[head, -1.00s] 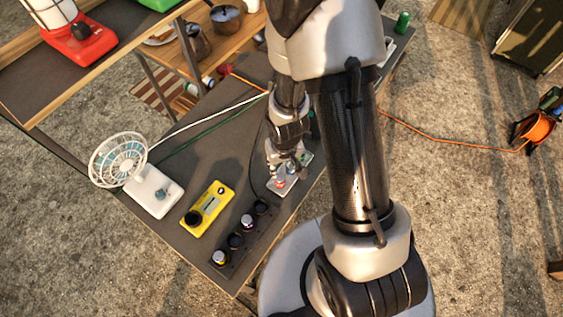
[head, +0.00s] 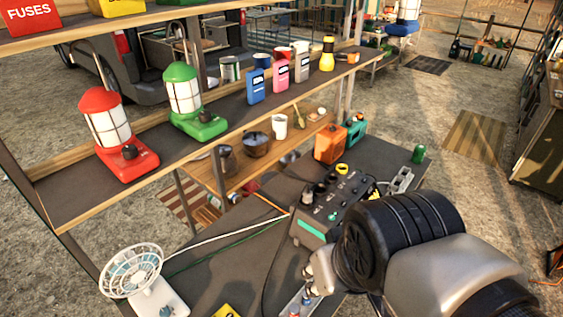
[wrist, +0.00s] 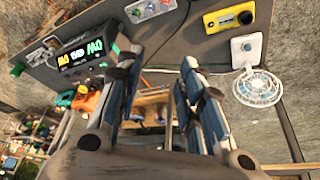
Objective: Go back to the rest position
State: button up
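My gripper (wrist: 158,68) shows in the wrist view with its two fingers spread well apart and nothing between them. It is open and empty, with the bench and the shelf frame visible beyond the fingers. In the head view my arm (head: 440,255) fills the lower right, bent over the dark bench (head: 245,265). My fingers cannot be made out there, hidden by the arm or out of frame.
A black control box (head: 335,205) stands beside my arm; its lit displays show in the wrist view (wrist: 86,50). A white fan (head: 135,270) is at lower left. Red (head: 120,140) and green (head: 190,100) lanterns stand on the shelf. An orange case (head: 330,145) is behind.

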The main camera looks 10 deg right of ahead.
jog(key=shift+s+r, duration=0.45)
jog(key=shift+s, duration=0.35)
notch_tip(320, 180, down, 3)
jog(key=b, duration=0.2)
jog(key=shift+r+b, duration=0.1)
jog(key=shift+b, duration=0.3)
